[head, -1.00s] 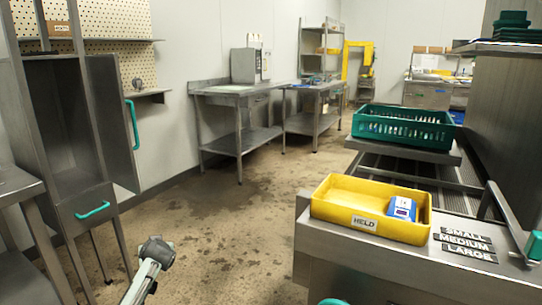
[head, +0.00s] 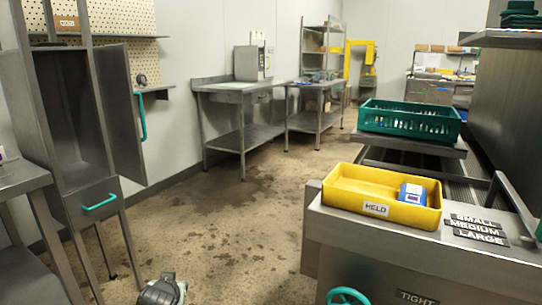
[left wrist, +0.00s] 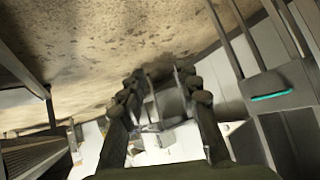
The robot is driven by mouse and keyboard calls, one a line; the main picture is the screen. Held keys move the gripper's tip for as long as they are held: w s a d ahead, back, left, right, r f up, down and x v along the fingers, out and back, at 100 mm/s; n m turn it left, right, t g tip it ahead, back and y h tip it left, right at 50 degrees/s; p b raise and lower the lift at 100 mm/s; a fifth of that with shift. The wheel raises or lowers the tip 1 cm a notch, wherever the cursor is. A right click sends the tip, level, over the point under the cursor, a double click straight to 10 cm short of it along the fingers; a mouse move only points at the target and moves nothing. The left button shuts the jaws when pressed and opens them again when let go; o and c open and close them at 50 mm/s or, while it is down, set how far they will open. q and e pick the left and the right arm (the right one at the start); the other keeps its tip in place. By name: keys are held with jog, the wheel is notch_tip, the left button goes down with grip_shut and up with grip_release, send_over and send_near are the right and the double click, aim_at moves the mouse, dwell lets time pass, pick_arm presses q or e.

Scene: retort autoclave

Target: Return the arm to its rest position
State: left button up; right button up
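A grey and white piece of my own arm (head: 162,291) shows at the bottom edge of the head view, left of centre, over bare floor. No gripper shows in the head view. In the left wrist view the two dark fingers of my left gripper (left wrist: 163,86) stand apart with a gap between them. I see nothing held between them. The floor and steel furniture show upside down behind them. My right arm and gripper are in neither view.
A yellow HELD tray (head: 378,216) with a blue device (head: 412,194) sits on the steel counter at right. A green crate (head: 409,121) stands behind it. An open-doored steel cabinet (head: 92,200) stands at left. The floor (head: 225,225) between is clear.

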pick_arm(q)
jog(key=s+f+m+g+p, duration=0.1)
jog(key=s+f+g, duration=0.2)
jog(key=s, duration=1.5)
jog(key=s+f+m+g+h+p, duration=0.1)
jog(key=s+f, duration=0.6)
jog(key=s, duration=1.2)
jog(key=g+p, duration=0.1)
jog(key=g, duration=0.1)
jog(key=shift+f+m+g, duration=0.2)
jog(key=shift+m+g, duration=0.1)
jog(key=shift+g, duration=0.1)
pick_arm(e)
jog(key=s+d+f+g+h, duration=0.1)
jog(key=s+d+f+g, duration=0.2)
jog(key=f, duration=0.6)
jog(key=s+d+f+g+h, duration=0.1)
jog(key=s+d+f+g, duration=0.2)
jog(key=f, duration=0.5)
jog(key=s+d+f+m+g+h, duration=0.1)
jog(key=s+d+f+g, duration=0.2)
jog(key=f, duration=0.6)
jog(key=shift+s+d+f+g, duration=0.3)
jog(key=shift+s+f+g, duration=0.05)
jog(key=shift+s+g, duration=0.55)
